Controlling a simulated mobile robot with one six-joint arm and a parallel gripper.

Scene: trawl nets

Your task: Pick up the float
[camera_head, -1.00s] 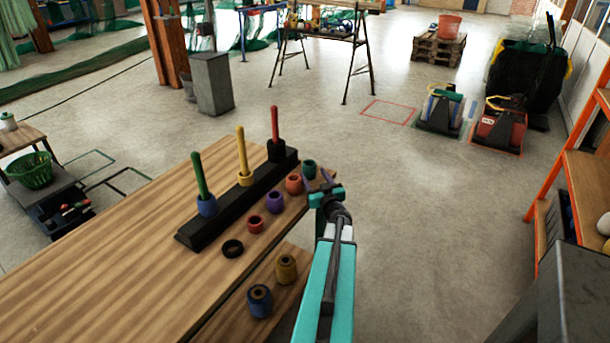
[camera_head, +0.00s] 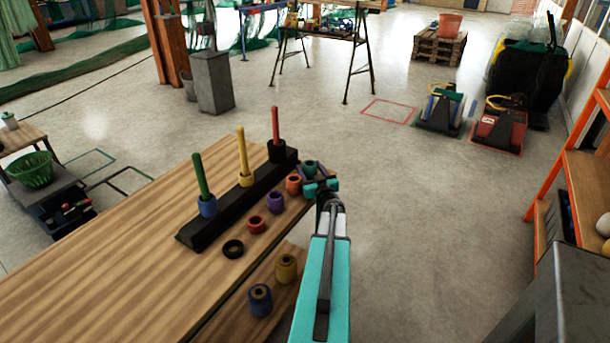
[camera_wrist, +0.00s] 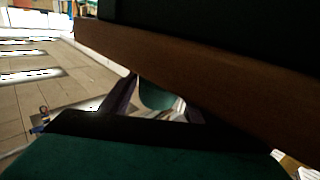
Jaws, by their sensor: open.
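Several ring-shaped floats lie on the wooden table: a green float (camera_head: 309,166) at the far right edge, then an orange float (camera_head: 293,185), a purple float (camera_head: 275,202), a red float (camera_head: 256,222) and a black float (camera_head: 233,249). My gripper (camera_head: 316,171) is open at the table's right edge, right beside the green float. In the wrist view, the green float (camera_wrist: 157,96) shows between the two dark fingers, partly hidden by the brown table edge (camera_wrist: 190,80). I cannot tell whether the fingers touch it.
A black rack (camera_head: 222,214) holds green, yellow and red pegs, with blue, yellow and black floats around their bases. A yellow float (camera_head: 286,267) and a blue float (camera_head: 260,300) are on a lower wooden surface. An orange shelf stands right; the floor between is clear.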

